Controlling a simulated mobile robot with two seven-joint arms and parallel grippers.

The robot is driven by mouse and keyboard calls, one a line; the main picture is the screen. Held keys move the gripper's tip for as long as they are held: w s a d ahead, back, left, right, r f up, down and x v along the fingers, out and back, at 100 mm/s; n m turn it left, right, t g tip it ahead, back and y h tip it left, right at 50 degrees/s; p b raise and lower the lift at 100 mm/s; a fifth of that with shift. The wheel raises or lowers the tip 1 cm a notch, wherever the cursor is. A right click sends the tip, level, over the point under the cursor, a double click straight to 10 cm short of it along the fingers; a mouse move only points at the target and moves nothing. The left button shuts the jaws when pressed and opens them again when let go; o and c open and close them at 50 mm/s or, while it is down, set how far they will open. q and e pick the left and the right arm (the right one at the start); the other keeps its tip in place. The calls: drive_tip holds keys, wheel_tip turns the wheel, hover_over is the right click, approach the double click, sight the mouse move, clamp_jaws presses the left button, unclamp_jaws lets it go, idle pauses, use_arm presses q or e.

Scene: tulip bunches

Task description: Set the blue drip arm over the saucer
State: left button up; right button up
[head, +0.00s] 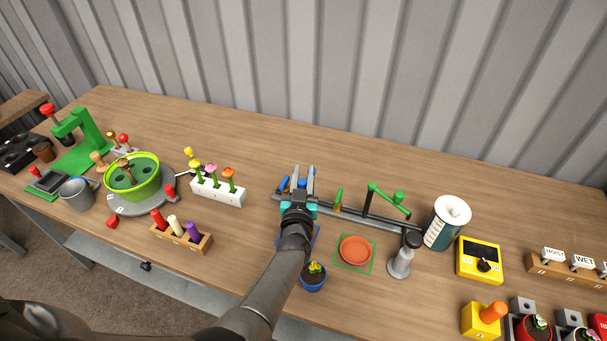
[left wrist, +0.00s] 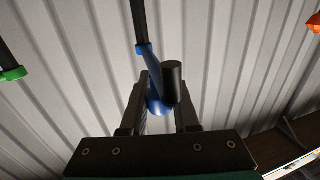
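The blue drip arm (head: 284,184) is at the left end of a grey rail, partly hidden by my left gripper in the head view. My left gripper (head: 303,170) reaches over that end. In the left wrist view, the blue arm (left wrist: 154,72) runs down from a dark post to a rounded blue end between the spread fingers (left wrist: 160,108). A black cylinder (left wrist: 172,84) is beside it. I see no clear grip on the arm. The terracotta saucer (head: 355,250) lies on a green-edged square, right of my gripper. My right gripper is not in view.
A green drip arm (head: 386,196) stands on the rail (head: 350,216). A grey bottle-like stand (head: 401,260) is right of the saucer. A blue potted plant (head: 314,276) is near my left forearm. A white flower rack (head: 218,191) stands left. The table behind the rail is clear.

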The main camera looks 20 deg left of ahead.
use_arm(q)
drive_tip(key=o, duration=0.5)
drive_tip(key=shift+c, duration=0.2)
drive_tip(key=shift+s+d, duration=0.1)
drive_tip(key=shift+s+p, duration=0.3)
drive_tip(key=p+v, duration=0.6)
drive_tip(key=v, duration=0.8)
drive_tip(key=shift+s, duration=0.2)
drive_tip(key=shift+d, duration=0.1)
